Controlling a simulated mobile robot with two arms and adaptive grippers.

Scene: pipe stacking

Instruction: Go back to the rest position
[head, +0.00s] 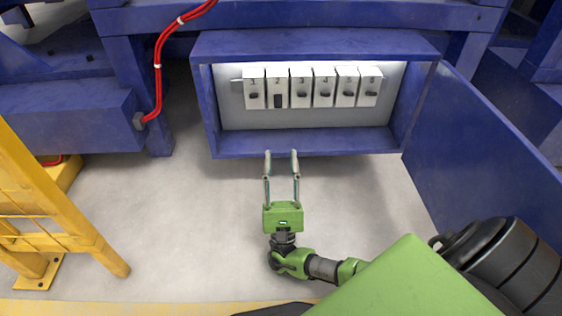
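My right gripper (281,154) is green with two thin grey fingers, and it points away from me. Its fingers are apart and nothing is between them. The fingertips appear just at the lower front edge of the blue electrical cabinet (300,146); I cannot tell the exact distance to it. Inside the cabinet is a row of several white numbered switches (323,86). The dark lever of the switch marked 2 (278,101) looks longer and hangs lower than the others. My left gripper is not in view.
The cabinet door (480,150) stands open on the right, close to my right arm. A yellow metal frame (45,195) stands at the left. A red cable (158,70) runs down a blue post. The grey floor (180,220) left of the gripper is clear.

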